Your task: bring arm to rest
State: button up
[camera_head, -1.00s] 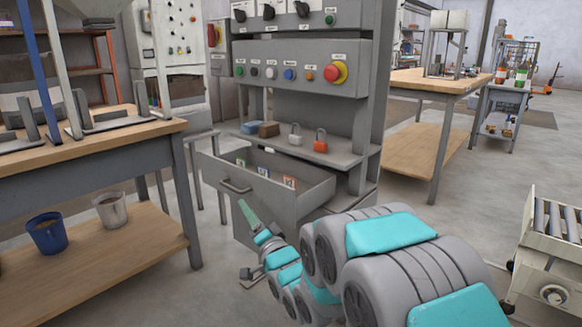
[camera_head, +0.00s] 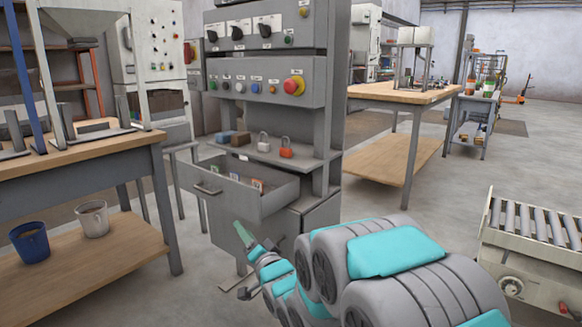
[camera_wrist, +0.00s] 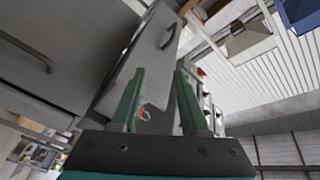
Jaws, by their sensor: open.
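My arm reaches forward from the bottom right in the head view. My gripper (camera_head: 243,233) is at its end, low in front of the grey control cabinet (camera_head: 268,80). The wrist view shows my gripper (camera_wrist: 158,98) with its two green fingers apart and nothing held between them. The cabinet's drawer (camera_head: 235,200) is pulled open, and several small labelled items lie inside it. The gripper is below and in front of the drawer, apart from it as far as I can tell. The drawer front with its handle also shows in the wrist view, beyond the fingers.
A roller conveyor (camera_head: 530,245) is right. Floor between is open.

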jog(key=s+d+f+n+g+h, duration=0.1)
jog(key=s+d+f+g+h, duration=0.3)
jog(key=s+d, duration=0.45)
jog(key=s+d+f+n+g+h, duration=0.1)
jog(key=s+d+f+g+h, duration=0.4)
jog(key=d, duration=0.7)
jog(key=s+d+n+g, duration=0.1)
jog(key=s+d+g, duration=0.1)
jog(key=s, duration=0.9)
jog(key=s+d+r+n+g, duration=0.1)
jog(key=s+g, duration=0.3)
jog(key=s, duration=0.7)
jog(key=s+d+g+p, duration=0.1)
jog(key=s+d+g, duration=0.2)
jog(key=s, duration=0.7)
jog(key=shift+s+r+n, duration=0.4)
